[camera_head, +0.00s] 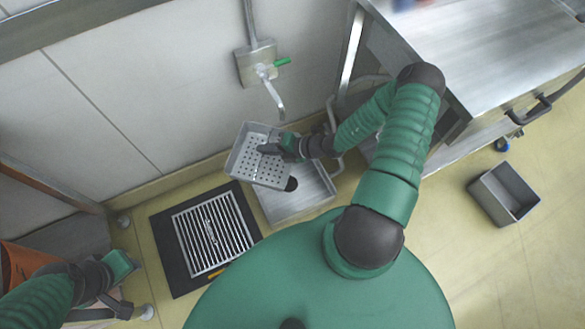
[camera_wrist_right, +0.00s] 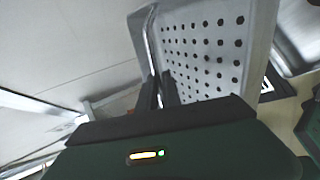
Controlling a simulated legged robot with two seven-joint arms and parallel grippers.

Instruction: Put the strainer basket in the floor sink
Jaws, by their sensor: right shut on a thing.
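The grey perforated strainer basket (camera_head: 247,163) is in the air, tilted, over the back left part of the floor sink (camera_head: 302,207). The sink is a square metal basin in the floor with a dark round drain hole; the basket hides its back left corner. My right gripper (camera_head: 266,149) is shut on the basket's wall. In the right wrist view the dark fingers (camera_wrist_right: 163,92) pinch the edge beside the basket's holed face (camera_wrist_right: 205,50). My left gripper (camera_head: 118,298) is low at the left, away from the basket; its finger opening is unclear.
A slotted metal grate (camera_head: 208,232) lies on a black mat (camera_head: 176,286) left of the sink. A wall tap (camera_head: 272,82) hangs behind the basket. A steel table (camera_head: 490,45) stands at the back right. A grey bin (camera_head: 503,194) sits on open floor at right.

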